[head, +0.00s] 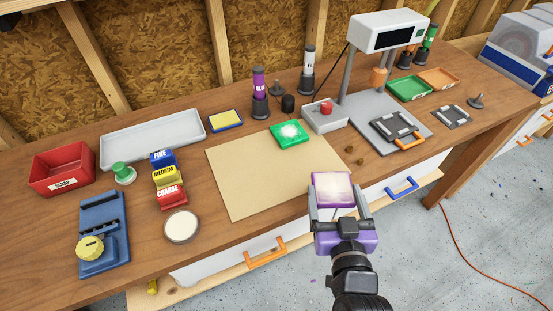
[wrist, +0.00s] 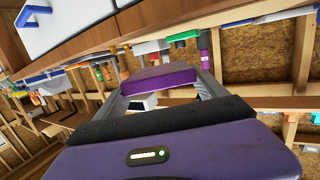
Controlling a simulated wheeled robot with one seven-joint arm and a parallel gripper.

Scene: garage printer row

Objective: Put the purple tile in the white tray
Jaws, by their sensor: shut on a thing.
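The purple tile (head: 333,190) is held in my gripper (head: 338,204), in front of the bench's front edge. In the head view its face looks pale with a glare and its rim is purple. In the wrist view the purple tile (wrist: 158,78) sits between the two fingers of my gripper (wrist: 160,88), touching both. The white tray (head: 154,137) lies on the bench at the back left and looks empty. My gripper is well to the right of the tray and nearer the front.
A tan board (head: 240,180) lies mid-bench with a green tile (head: 289,135) on it. A red bin (head: 62,167), green knob (head: 123,173) and sanding blocks (head: 168,180) stand near the tray. A press (head: 385,110) stands at right. Orange and blue drawer handles jut from the front.

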